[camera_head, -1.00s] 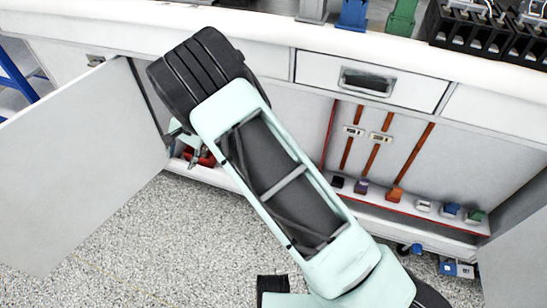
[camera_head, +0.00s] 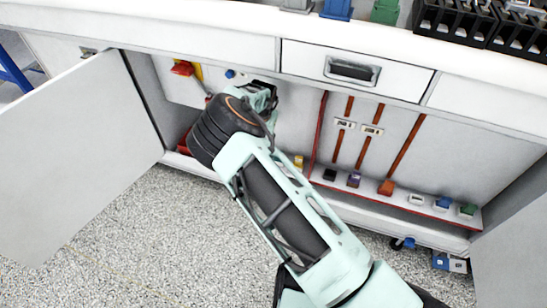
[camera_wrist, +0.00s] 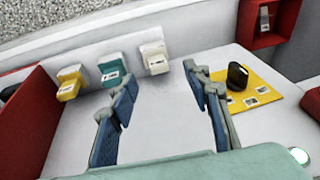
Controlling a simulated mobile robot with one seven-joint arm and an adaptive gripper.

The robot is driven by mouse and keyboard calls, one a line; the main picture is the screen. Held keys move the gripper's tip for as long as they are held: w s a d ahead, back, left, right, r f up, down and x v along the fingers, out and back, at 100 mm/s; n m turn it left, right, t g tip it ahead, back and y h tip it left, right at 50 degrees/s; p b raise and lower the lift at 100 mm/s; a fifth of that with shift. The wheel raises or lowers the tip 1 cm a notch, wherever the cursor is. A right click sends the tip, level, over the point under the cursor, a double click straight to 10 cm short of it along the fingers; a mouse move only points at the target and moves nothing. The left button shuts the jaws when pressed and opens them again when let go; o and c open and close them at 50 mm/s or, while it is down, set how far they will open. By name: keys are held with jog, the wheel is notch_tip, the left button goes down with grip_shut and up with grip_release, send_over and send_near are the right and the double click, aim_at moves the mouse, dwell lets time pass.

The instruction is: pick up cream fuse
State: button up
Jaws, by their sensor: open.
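The cream fuse (camera_wrist: 155,58), a pale block with a small label, sits in the wrist view at the end of a row of three, beside a teal fuse (camera_wrist: 113,69) and a yellow fuse (camera_wrist: 68,83). My gripper (camera_wrist: 160,77) is open, its two blue-padded fingers apart with nothing between them. The cream fuse appears beyond the fingertips, between them in the picture, not touching. In the head view my gripper (camera_head: 264,97) reaches into the open cabinet. The yellow fuse shows there (camera_head: 298,161); my arm seems to hide the cream and teal ones.
A red divider (camera_head: 318,130) stands right of the yellow fuse. Beyond it are several fuses, including a whitish one (camera_head: 416,199). A yellow plate (camera_wrist: 262,86) carries a black knob (camera_wrist: 238,76). A red box (camera_wrist: 265,22) lies upper right. The open door (camera_head: 75,155) is left.

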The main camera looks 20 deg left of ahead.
jog(key=b+x, duration=0.1)
jog(key=x, duration=0.1)
jog(key=b+x, duration=0.1)
jog(key=x, duration=0.2)
jog(key=b+x, duration=0.1)
jog(key=x, duration=0.1)
jog(key=shift+w+d+f, duration=0.1)
jog(key=shift+w+d, duration=0.2)
jog(key=shift+w, duration=0.1)
jog(key=shift+c, duration=0.4)
grip_shut()
